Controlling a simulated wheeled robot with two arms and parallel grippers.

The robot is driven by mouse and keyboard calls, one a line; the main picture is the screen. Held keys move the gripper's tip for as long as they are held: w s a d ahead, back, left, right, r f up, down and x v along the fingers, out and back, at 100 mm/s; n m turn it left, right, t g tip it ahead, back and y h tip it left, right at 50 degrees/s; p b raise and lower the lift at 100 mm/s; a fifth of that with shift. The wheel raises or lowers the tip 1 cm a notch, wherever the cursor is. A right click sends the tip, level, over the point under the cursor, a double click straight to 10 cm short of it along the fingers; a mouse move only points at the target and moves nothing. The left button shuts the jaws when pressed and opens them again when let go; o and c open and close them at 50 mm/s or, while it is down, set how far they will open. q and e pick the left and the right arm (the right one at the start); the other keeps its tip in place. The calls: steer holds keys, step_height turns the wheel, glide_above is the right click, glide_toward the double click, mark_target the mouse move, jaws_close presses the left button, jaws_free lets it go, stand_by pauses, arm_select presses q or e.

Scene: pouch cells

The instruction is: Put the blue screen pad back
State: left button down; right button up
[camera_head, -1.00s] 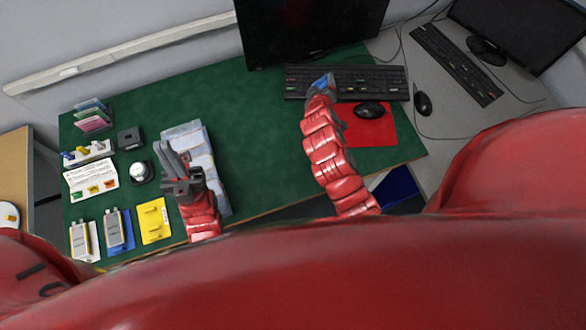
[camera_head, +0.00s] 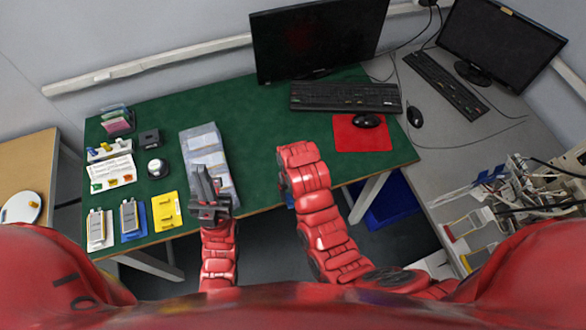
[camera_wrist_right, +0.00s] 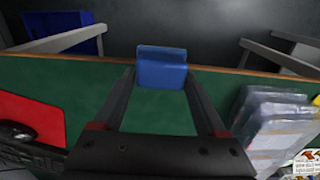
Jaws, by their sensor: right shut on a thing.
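The blue screen pad (camera_wrist_right: 161,72) shows in the right wrist view between the fingertips of my right gripper (camera_wrist_right: 160,82), which is shut on it. The pad is held near the green table's front edge, and the floor shows beyond it. In the head view, my right gripper (camera_head: 290,195) is mostly hidden by its own arm; only a sliver of blue shows at its left side. My left gripper (camera_head: 210,188) is open and looks empty, above the lower end of the clear plastic packs (camera_head: 197,143).
The green table (camera_head: 270,130) holds a keyboard (camera_head: 345,97), a red mouse mat (camera_head: 350,140) with a mouse, and a monitor. At left are pouch cells (camera_head: 130,215), a yellow pad (camera_head: 167,211), a white sheet (camera_head: 111,172) and small holders. The table's middle is clear.

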steer(key=w+b, duration=0.2)
steer(key=w, duration=0.1)
steer(key=w+f+b, duration=0.1)
steer(key=w+b, duration=0.1)
steer(key=w, duration=0.1)
steer(key=w+f+b, duration=0.1)
steer(key=w+b, duration=0.1)
steer(key=shift+w+a, duration=0.35)
steer(key=shift+w, duration=0.05)
steer(key=w, duration=0.1)
steer(key=w+r, duration=0.1)
steer(key=shift+w+a, duration=0.1)
steer(key=shift+w, duration=0.3)
steer(key=shift+w+f+p, duration=0.1)
steer(key=shift+w+p, duration=0.25)
steer(key=shift+w, duration=0.35)
steer(key=shift+w+a, duration=0.1)
steer(key=shift+w, duration=0.15)
step_height(320, 180, down, 2)
steer(key=shift+f+p, duration=0.1)
steer(key=shift+p, duration=0.8)
steer(key=shift+f, duration=0.8)
steer(key=shift+f, duration=0.1)
